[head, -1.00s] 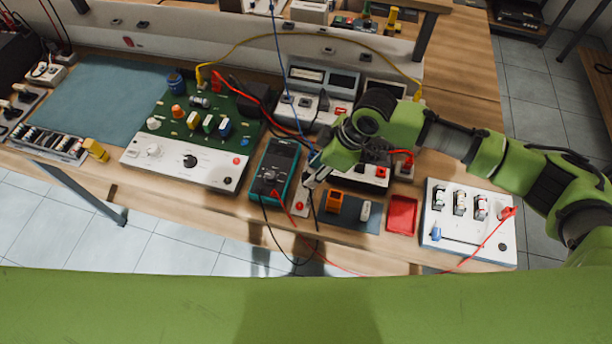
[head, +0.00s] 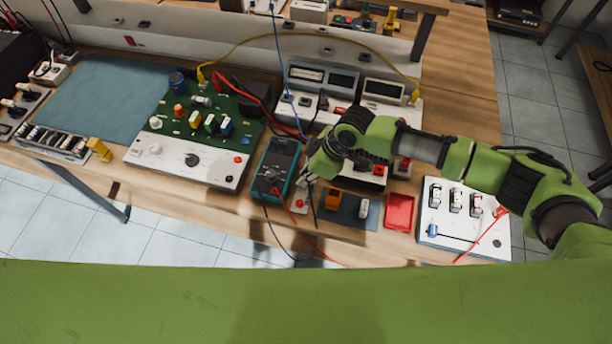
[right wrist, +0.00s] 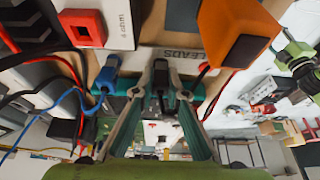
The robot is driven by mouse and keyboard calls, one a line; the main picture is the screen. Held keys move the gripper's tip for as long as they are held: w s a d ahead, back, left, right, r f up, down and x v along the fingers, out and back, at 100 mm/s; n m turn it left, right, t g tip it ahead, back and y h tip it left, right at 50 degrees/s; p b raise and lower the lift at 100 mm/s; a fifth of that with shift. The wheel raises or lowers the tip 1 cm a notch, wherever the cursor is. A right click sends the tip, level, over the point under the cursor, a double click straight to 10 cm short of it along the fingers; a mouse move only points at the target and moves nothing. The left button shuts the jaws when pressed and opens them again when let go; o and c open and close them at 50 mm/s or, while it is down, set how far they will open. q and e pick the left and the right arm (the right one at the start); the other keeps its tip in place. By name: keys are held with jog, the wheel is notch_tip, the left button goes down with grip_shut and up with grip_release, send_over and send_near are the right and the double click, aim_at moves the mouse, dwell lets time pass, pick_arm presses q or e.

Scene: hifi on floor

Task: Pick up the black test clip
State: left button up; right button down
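The black test clip (right wrist: 160,78) shows in the right wrist view at the strip marked LEADS (right wrist: 183,57). My right gripper (right wrist: 161,92) has a finger on each side of the clip, and slim gaps seem to show between clip and fingertips. In the head view the right gripper (head: 306,181) points down at the small white leads holder (head: 299,204), just right of the multimeter (head: 275,168); the clip is mostly hidden there by the gripper. My left gripper is not in view.
An orange block (head: 333,198) on a dark mat and a red tray (head: 400,211) stand close right of the gripper. A white switch panel (head: 464,220) lies further right. Red and black leads hang over the bench's front edge. A green circuit board (head: 212,118) is left.

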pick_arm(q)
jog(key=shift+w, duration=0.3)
pick_arm(e)
jog(key=shift+r, duration=0.1)
jog(key=shift+r+b, duration=0.4)
jog(key=shift+r, duration=0.05)
pick_arm(q)
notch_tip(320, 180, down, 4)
jog(key=b, duration=0.4)
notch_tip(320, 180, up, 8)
jog(key=p, duration=0.8)
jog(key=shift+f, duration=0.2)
pick_arm(e)
jog(key=s+r, duration=1.4)
jog(key=r, duration=0.5)
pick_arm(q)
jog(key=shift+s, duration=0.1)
